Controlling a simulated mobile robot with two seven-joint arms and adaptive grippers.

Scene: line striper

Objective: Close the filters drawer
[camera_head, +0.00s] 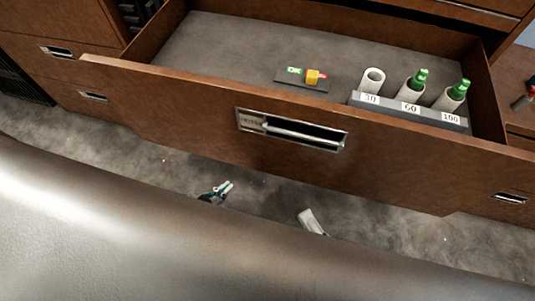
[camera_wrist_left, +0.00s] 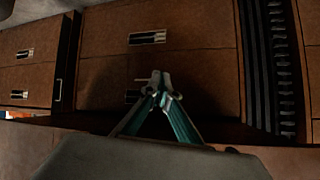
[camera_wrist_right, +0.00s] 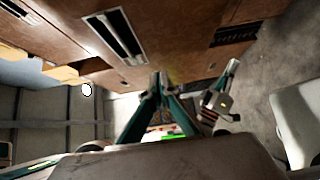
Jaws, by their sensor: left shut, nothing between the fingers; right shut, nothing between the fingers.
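The filters drawer (camera_head: 190,98) stands pulled open in the head view, its wooden front nearest me. Its recessed metal handle (camera_head: 295,133) has a small label that is hard to read. My right gripper (camera_wrist_right: 160,83) is also shut and empty, near a wooden front with a recessed handle (camera_wrist_right: 118,38).
Inside the drawer are a grey rack (camera_head: 410,111) marked 30, 60 and 100, white tubes, two with green tops, and a dark plate (camera_head: 302,83) with green and yellow pieces. Closed drawers (camera_head: 60,55) flank it. Grey floor (camera_head: 110,135) lies below.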

